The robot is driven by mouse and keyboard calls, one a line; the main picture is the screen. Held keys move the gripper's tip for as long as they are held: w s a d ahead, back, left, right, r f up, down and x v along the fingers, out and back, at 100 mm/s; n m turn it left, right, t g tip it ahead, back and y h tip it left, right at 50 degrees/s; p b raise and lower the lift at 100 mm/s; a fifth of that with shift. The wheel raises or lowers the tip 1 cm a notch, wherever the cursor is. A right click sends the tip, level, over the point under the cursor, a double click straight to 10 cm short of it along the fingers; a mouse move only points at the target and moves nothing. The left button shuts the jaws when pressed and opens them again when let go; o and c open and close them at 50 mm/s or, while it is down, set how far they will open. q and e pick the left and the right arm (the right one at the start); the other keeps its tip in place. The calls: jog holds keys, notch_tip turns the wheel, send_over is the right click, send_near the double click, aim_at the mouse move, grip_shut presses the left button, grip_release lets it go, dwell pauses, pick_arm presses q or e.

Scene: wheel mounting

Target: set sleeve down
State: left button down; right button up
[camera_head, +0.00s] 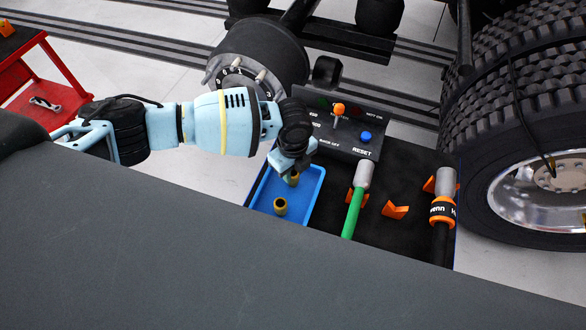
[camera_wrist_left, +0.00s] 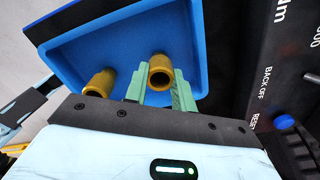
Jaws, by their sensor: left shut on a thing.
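My left gripper (camera_head: 291,170) reaches down over the blue tray (camera_head: 315,187) from the left. Its green fingers (camera_wrist_left: 159,90) are shut on a brass-yellow sleeve (camera_wrist_left: 161,72), which also shows below the gripper in the head view (camera_head: 292,180). The held sleeve is at the tray; I cannot tell whether it touches the floor of it. A second brass sleeve (camera_head: 280,206) stands in the tray nearer the front, and it also shows beside the fingers in the left wrist view (camera_wrist_left: 100,82). My right gripper is not in view.
A control box (camera_head: 345,128) with an orange knob and a blue RESET button stands behind the tray. Right of the tray, a green-handled tool (camera_head: 354,205) and an orange-banded tool (camera_head: 442,212) lie on a black mat. A large wheel (camera_head: 535,130) stands at right, a hub (camera_head: 255,60) behind.

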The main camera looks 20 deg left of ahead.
pick_arm(q)
jog(key=shift+f, duration=0.15)
jog(key=c, duration=1.2)
grip_release()
jog(key=shift+o, duration=0.2)
notch_tip(320, 180, up, 12)
jog(key=shift+r+p, duration=0.2)
jog(key=shift+p, duration=0.25)
